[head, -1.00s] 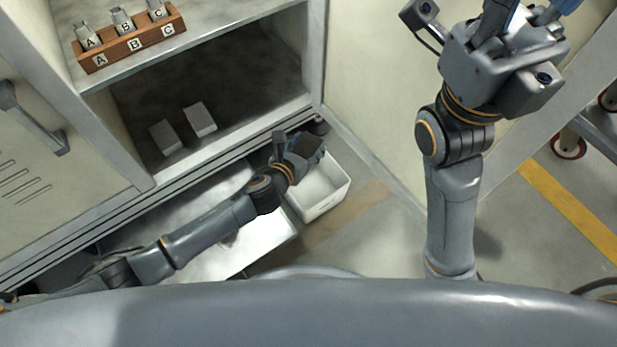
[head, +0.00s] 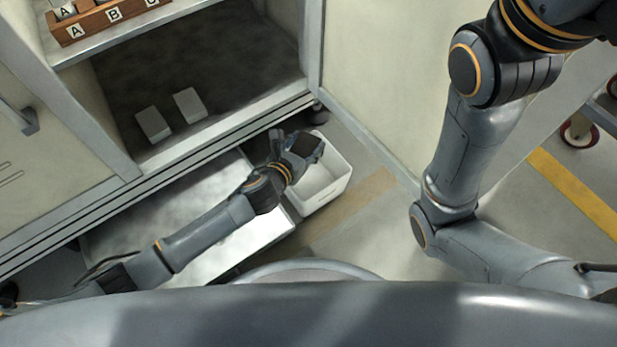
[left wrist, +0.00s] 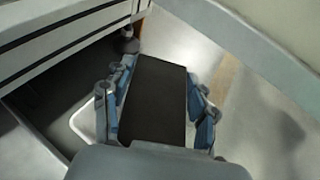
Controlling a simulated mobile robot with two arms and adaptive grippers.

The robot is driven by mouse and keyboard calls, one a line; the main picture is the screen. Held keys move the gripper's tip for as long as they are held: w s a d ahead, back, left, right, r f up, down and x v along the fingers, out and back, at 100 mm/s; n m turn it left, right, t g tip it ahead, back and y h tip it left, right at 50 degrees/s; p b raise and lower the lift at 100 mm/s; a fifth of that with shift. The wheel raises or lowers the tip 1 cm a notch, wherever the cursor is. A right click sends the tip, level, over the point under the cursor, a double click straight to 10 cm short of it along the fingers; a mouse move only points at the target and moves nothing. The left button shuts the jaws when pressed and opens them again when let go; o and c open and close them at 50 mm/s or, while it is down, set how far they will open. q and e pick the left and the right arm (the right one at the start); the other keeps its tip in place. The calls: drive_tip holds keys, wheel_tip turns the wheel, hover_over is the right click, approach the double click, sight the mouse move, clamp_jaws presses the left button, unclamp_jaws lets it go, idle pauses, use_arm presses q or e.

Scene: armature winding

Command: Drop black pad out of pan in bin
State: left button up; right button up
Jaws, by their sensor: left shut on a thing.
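The black pad (left wrist: 157,98) is a dark flat rectangle between the blue fingers of my left gripper (left wrist: 158,105), which is shut on it. In the head view my left gripper (head: 305,149) is above the far end of the white bin (head: 325,190), with the dark pad at its tip. The bin looks empty where its inside shows; the arm hides part of it. The wide pale metal pan (head: 195,262) lies under the left arm, beside the bin. My right gripper is out of frame; only its arm shows at the right.
A grey cabinet stands at the back left, with two pale blocks (head: 188,104) on its lower shelf. A wooden rack (head: 100,22) with lettered slots is on the upper shelf. Open floor with a yellow stripe (head: 575,195) is at the right.

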use_arm(q)
drive_tip(key=o, duration=1.2)
drive_tip(key=v, duration=1.2)
drive_tip(key=shift+a+f, duration=0.1)
